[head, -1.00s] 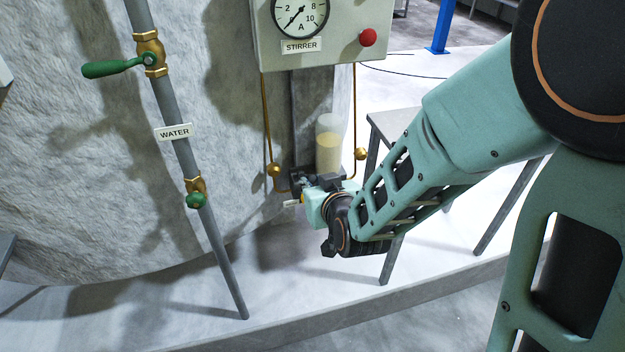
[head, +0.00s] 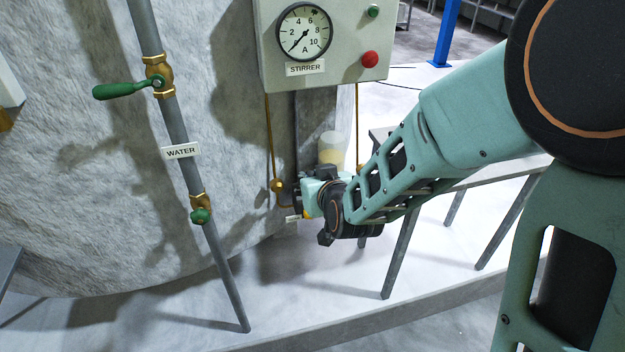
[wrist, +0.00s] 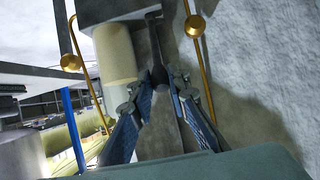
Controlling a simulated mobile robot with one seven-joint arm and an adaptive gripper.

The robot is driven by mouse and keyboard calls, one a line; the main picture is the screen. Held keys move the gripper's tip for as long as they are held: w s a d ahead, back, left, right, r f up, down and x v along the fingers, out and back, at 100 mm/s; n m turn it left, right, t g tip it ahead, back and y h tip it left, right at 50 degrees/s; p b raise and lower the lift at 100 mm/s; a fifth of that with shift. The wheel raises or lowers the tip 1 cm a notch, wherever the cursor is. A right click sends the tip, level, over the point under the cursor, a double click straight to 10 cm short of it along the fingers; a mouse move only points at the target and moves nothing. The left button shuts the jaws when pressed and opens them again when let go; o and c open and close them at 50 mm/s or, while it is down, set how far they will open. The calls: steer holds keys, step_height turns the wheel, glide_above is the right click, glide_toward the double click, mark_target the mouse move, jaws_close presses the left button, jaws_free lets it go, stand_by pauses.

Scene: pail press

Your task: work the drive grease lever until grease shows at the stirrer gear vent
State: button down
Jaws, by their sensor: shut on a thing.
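My gripper (head: 302,190) is at the foot of the grey post below the stirrer box, in front of the grease reservoir. In the wrist view, its two fingers (wrist: 156,88) close from both sides on the dark knob of the grease lever (wrist: 157,73). The reservoir, a clear cup with cream grease, shows above the gripper (head: 331,148) and beside the lever (wrist: 115,55). Thin brass lines with a round brass fitting run on both sides; the left one (head: 277,185) is plain in the head view. I cannot tell which is the stirrer gear vent, nor see grease on either.
The stirrer box has a gauge (head: 304,32), a red button (head: 370,59) and a green one (head: 374,11). A grey water pipe with a green-handled valve (head: 125,90) runs at left before the pale vessel. A grey bench (head: 480,190) stands at right under my arm.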

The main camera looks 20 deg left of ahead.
steer(key=shift+w+a+r, duration=0.35)
steer(key=shift+w+a, duration=0.05)
steer(key=shift+w, duration=0.25)
steer(key=shift+w+a+r, duration=0.35)
steer(key=shift+w+a, duration=0.05)
steer(key=shift+w, duration=0.25)
steer(key=shift+w+a+r, duration=0.35)
steer(key=shift+w+a, duration=0.05)
steer(key=shift+w, duration=0.25)
steer(key=c, duration=1.8)
jaws_free()
steer(key=shift+o, duration=0.2)
steer(key=shift+f, duration=0.1)
steer(key=shift+s, duration=0.1)
